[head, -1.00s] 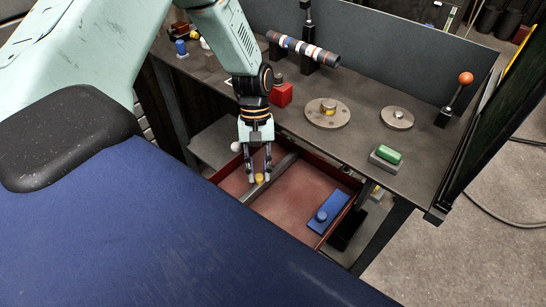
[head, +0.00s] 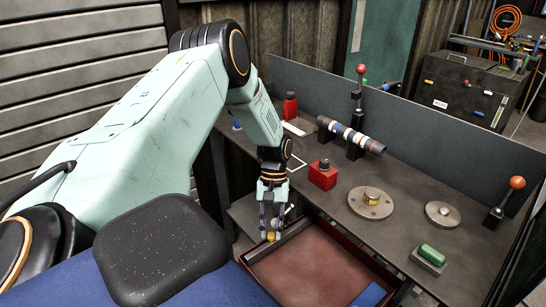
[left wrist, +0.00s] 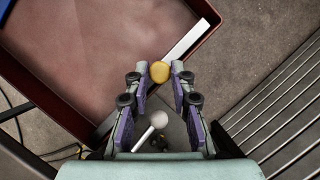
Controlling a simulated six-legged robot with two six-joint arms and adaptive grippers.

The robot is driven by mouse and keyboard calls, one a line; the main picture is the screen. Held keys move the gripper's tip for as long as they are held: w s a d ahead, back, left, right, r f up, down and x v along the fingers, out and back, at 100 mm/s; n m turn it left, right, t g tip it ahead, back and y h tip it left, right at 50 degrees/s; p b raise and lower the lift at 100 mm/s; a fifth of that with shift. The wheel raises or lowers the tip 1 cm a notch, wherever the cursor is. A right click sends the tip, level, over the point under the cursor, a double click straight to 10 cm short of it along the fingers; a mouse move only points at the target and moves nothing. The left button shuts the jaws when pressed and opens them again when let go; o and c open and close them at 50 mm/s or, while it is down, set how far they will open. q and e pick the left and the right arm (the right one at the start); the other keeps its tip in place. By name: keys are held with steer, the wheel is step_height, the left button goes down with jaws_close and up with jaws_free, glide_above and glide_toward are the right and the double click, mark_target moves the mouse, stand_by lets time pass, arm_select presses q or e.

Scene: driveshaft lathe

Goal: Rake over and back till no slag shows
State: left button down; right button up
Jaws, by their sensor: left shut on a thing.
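My left gripper (head: 271,235) is shut on a yellow knob (left wrist: 160,72) that sits on a straight bar. In the left wrist view my left fingertips (left wrist: 160,74) flank the knob. The bar (head: 293,233) is dark in the head view and lies along the left side of a red-walled tray (head: 352,253); it looks pale in the wrist view (left wrist: 187,39). The bare reddish tray floor (head: 315,262) shows no loose slag in the parts I see. The tray's near part is cut off or covered in the head view. My right gripper is not in view.
A blue block (head: 370,295) lies in the tray, partly cut off. The bench (head: 400,213) above holds a red block (head: 322,176), a striped shaft (head: 350,134), round discs and a green button (head: 431,254).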

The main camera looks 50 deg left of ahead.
arm_select(q)
steer(key=c, duration=1.5)
jaws_free()
steer(key=shift+w+a, duration=0.1)
steer(key=shift+a, duration=0.1)
steer(key=o, duration=0.4)
steer(key=shift+a+f, duration=0.1)
steer(key=shift+f, duration=0.05)
steer(key=shift+d, duration=0.2)
steer(key=shift+v, duration=6.1)
